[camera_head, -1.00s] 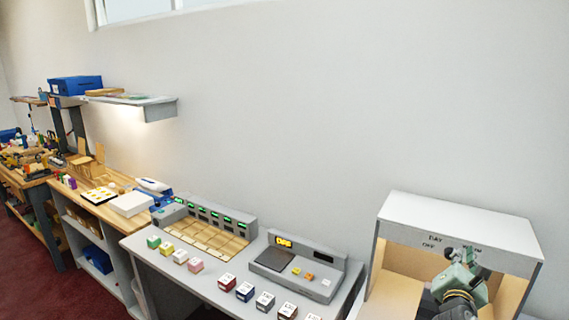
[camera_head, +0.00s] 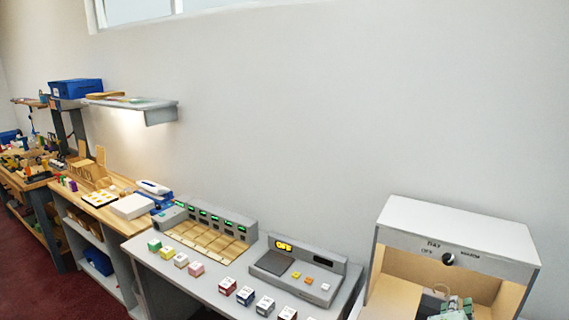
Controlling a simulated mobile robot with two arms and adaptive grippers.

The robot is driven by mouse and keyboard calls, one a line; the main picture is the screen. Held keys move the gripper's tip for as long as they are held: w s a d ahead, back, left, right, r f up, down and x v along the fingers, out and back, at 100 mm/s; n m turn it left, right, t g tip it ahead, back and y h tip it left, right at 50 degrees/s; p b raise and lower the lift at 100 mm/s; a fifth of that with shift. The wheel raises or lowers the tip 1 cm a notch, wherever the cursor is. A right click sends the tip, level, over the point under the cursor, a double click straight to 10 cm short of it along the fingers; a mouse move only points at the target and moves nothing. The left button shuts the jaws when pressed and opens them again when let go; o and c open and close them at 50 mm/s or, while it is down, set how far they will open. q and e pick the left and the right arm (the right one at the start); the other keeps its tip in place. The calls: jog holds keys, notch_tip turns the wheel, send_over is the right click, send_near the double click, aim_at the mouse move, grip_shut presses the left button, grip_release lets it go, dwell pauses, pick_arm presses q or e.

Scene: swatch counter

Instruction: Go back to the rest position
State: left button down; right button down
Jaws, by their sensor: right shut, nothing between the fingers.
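My right gripper (camera_head: 442,299) shows at the bottom right, low in front of the open booth (camera_head: 455,228). Only its upper part is in the picture, and the rest is cut off by the lower edge. It is shut and appears empty. The booth is a light box with a tan inside and a dark round knob (camera_head: 448,259) on its front top panel, between printed labels. The gripper is below the knob and apart from it. My left gripper is not in view.
A grey counter (camera_head: 222,284) holds a row of small coloured blocks (camera_head: 196,269), a slotted tray with green displays (camera_head: 207,236) and a device with a lit yellow display (camera_head: 297,269). A wooden bench (camera_head: 97,211) with several items stands at the left.

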jog(key=s+a+f+m+g+y, duration=0.3)
jog(key=s+a+f+m, duration=0.3)
jog(key=s, duration=0.5)
jog(key=s+a+f+m+g+y, duration=0.4)
jog(key=s+a, duration=0.4)
jog(key=s, duration=0.4)
jog(key=s+a+f+m+g+y, duration=0.25)
jog(key=s+a+f+m, duration=0.35)
jog(key=s, duration=0.5)
notch_tip(320, 180, down, 31)
jog(key=s+a+g+b, duration=0.1)
jog(key=g+b, duration=0.1)
jog(key=b, duration=0.6)
jog(key=s+d+f+b, duration=0.1)
jog(key=s+f+b, duration=0.2)
jog(key=s+f, duration=0.5)
jog(key=s+d+f+b, duration=0.2)
jog(key=s+f, duration=0.7)
jog(key=f, duration=0.6)
jog(key=shift+s+f+g+h+b, duration=0.2)
jog(key=shift+s+g+h+b, duration=0.15)
jog(key=shift+g+b, duration=0.15)
